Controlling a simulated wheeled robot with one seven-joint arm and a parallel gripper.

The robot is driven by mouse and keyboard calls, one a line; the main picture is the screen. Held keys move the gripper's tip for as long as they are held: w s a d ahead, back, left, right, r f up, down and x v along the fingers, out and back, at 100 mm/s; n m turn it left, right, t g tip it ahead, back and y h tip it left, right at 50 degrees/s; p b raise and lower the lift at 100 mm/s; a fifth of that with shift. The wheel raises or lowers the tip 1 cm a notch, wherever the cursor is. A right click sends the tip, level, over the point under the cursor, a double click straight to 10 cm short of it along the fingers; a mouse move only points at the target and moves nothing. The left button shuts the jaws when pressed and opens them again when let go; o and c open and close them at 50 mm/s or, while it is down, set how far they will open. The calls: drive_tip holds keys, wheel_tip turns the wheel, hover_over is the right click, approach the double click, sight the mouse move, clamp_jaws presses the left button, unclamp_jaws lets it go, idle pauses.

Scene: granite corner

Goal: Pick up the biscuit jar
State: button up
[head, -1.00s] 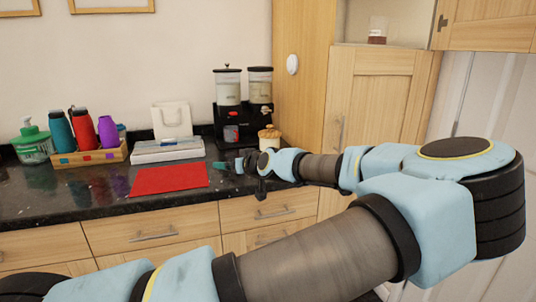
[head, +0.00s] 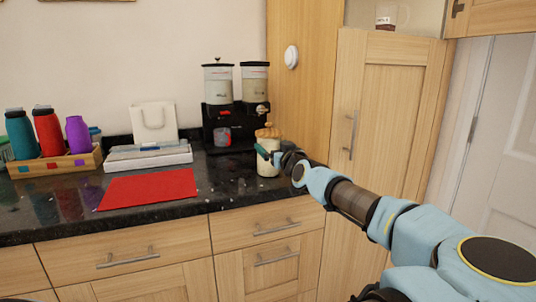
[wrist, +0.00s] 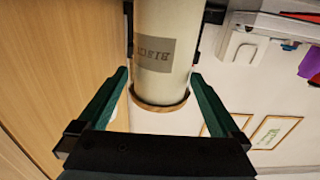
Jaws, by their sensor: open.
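The biscuit jar (head: 268,162) is cream with a wooden lid and stands upright on the dark counter, in front of the black dispenser. In the wrist view the jar (wrist: 165,50) appears upside down, with its grey lettered label facing me and its lid rim low in the picture. My gripper (head: 272,156) is at the jar's upper part, with a green finger showing on its left side. In the wrist view my gripper (wrist: 160,76) is open, with one green finger on each side of the jar and gaps between. The jar's base is out of the wrist view.
The black dispenser (head: 221,118) with two canisters stands close behind the jar. A tall wooden cabinet (head: 385,120) is at the right. A red mat (head: 150,188), white box (head: 148,157), white bag (head: 153,122) and bottle crate (head: 55,165) lie left. The counter front between mat and jar is clear.

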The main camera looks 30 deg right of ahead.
drive_tip(key=w+p, duration=0.1)
drive_tip(key=w, duration=0.2)
drive_tip(key=w+p, duration=0.1)
drive_tip(key=w, duration=0.2)
drive_tip(key=shift+d+p, duration=0.2)
drive_tip(key=shift+p, duration=0.2)
drive_tip(key=shift+w+d, duration=0.1)
drive_tip(key=shift+w, duration=0.25)
drive_tip(key=shift+f, duration=0.1)
clamp_jaws()
